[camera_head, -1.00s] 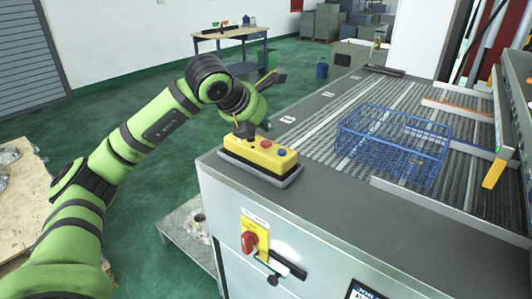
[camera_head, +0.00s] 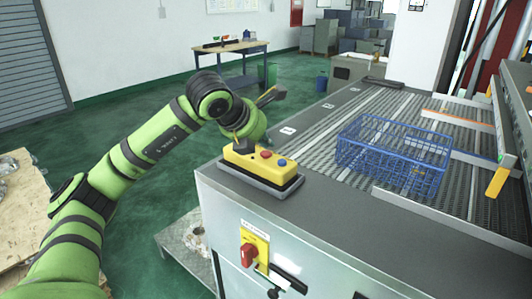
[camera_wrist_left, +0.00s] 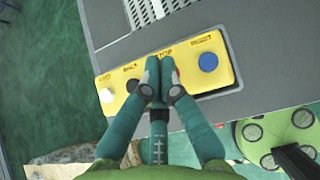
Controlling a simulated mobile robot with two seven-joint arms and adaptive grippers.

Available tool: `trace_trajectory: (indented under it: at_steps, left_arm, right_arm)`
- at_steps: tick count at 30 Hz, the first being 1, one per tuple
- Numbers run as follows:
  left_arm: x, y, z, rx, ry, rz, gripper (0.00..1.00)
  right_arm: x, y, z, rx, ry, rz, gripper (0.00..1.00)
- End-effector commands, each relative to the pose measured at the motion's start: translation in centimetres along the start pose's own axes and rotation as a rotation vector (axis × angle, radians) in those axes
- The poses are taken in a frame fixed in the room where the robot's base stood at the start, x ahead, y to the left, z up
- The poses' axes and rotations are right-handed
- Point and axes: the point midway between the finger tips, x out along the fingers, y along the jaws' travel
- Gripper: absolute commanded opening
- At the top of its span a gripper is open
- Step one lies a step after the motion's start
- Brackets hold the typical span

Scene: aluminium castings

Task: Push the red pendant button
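The yellow pendant (camera_head: 262,173) lies in a dark tray on the near left corner of the grey machine top. Its red button (camera_head: 265,154) stands up beside the blue button (camera_head: 282,162). My left gripper (camera_head: 240,145) points down over the pendant, left of the red button in the head view. In the left wrist view the gripper (camera_wrist_left: 159,75) has its fingers together, with nothing between them. Its tips cover most of the red button (camera_wrist_left: 174,69); a red edge shows at their right. I cannot tell whether they touch the pendant. My right gripper is not in view.
A blue wire basket (camera_head: 392,155) stands on the conveyor mesh right of the pendant. A red rotary switch (camera_head: 249,255) is on the machine's front. Black and white buttons (camera_wrist_left: 106,95) sit left of the fingertips in the wrist view. A workbench (camera_head: 230,52) stands far behind.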

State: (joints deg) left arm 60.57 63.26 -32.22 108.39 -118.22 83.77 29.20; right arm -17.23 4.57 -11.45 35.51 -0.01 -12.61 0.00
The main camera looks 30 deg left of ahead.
Motion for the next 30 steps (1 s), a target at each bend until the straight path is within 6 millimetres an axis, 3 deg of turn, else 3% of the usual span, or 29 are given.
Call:
trace_trajectory:
  at_steps: [30]
  left_arm:
    - [0.6,0.0,-0.6,0.0,-0.001,0.0,0.0]
  right_arm:
    - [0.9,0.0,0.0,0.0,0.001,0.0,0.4]
